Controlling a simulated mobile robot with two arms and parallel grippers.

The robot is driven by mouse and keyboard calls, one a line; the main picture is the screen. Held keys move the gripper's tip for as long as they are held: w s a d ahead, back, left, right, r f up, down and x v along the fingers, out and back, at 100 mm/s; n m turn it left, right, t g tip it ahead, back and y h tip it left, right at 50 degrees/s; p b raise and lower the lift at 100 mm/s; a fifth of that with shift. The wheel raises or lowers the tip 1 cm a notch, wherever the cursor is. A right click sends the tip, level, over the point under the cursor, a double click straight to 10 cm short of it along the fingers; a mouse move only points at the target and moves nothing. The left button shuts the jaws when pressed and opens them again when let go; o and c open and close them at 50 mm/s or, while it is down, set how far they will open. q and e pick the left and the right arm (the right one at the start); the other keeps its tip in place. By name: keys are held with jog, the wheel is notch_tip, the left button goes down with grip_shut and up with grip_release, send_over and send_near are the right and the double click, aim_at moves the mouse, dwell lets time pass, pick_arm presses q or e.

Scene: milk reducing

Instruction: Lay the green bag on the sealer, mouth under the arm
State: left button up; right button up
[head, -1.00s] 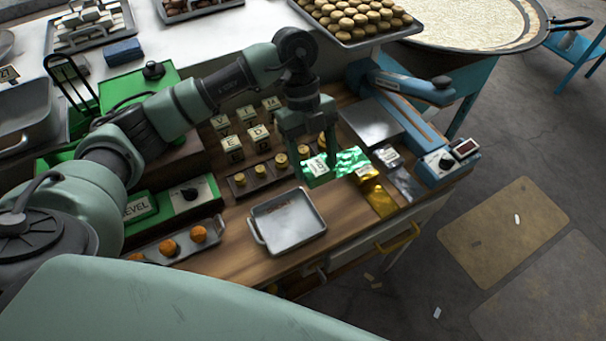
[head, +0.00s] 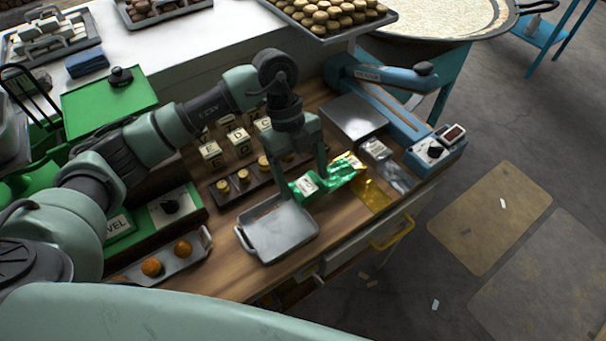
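The green bag (head: 340,175) is shiny foil with a white label (head: 306,184) at its left end. My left gripper (head: 305,179) points down over the label end and appears closed around it; the contact is partly hidden by the fingers. The crinkled end sticks out to the right, beside the gold bag (head: 372,196). The blue sealer (head: 400,128) stands behind and right of the bag, apart from it, with its long arm (head: 385,75) raised above a grey plate (head: 354,116). My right gripper is not in view.
A silver bag (head: 398,178) lies between the gold bag and the sealer's knob box. A metal tray (head: 277,232) lies in front of my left gripper. Lettered blocks (head: 238,142) and a rack of round gold pieces (head: 243,176) stand to the left. Bare wood (head: 225,262) lies at the front.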

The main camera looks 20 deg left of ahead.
pick_arm(q)
jog(key=shift+w+a, duration=0.1)
jog(key=shift+a, duration=0.1)
jog(key=shift+d+r, duration=0.15)
jog(key=shift+r, duration=0.25)
jog(key=p+v, duration=0.8)
jog(key=v, duration=0.3)
jog(key=shift+a+r, duration=0.3)
jog(key=shift+r, duration=0.05)
